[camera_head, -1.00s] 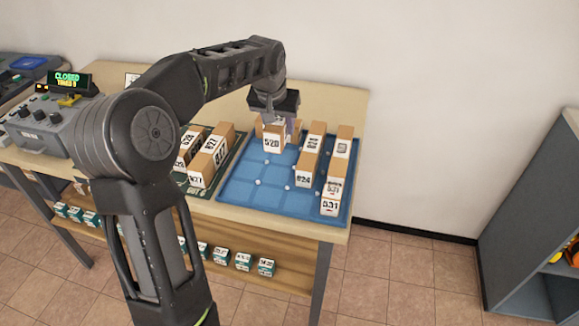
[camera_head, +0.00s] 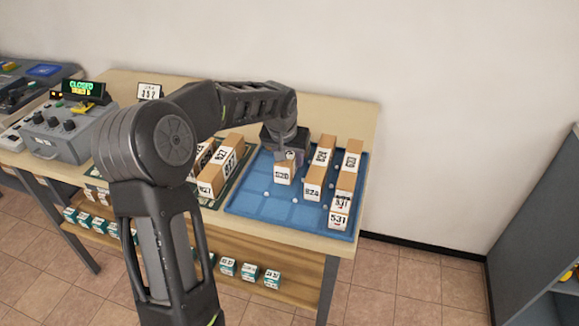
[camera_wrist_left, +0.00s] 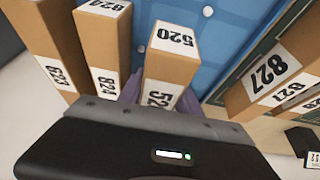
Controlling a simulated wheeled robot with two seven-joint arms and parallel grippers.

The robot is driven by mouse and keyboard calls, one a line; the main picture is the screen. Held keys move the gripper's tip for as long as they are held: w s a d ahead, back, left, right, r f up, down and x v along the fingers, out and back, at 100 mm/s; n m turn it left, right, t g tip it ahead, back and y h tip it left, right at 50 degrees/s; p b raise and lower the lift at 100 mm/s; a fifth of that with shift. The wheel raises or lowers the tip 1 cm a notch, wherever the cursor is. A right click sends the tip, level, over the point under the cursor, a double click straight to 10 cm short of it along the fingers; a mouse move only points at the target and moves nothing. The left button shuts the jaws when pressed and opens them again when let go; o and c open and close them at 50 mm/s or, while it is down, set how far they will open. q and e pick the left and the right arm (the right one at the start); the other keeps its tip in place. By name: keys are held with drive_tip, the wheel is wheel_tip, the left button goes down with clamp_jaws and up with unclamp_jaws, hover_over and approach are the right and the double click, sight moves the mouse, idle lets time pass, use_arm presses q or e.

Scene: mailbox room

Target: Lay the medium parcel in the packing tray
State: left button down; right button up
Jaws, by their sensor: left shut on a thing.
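A brown cardboard parcel with white labels reading 520 (camera_head: 284,174) is over the left part of the blue packing tray (camera_head: 262,209). My left gripper (camera_head: 290,153) is shut on its far end from above. In the left wrist view the 520 parcel (camera_wrist_left: 172,66) lies between the fingers, which are mostly hidden behind the gripper body. I cannot tell whether its underside touches the tray. My right gripper is not in view.
A green mat or tray left of the blue one holds parcels labelled 827 (camera_head: 209,182). The blue tray's front-left cells are empty. A grey shelf (camera_head: 545,250) stands right of the table.

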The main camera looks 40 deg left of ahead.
use_arm(q)
drive_tip(key=shift+f, duration=1.75)
drive_tip(key=shift+f, duration=0.15)
drive_tip(key=c, duration=0.8)
unclamp_jaws()
drive_tip(key=shift+c, duration=0.2)
drive_tip(key=v, duration=1.2)
drive_tip(key=shift+b, duration=0.35)
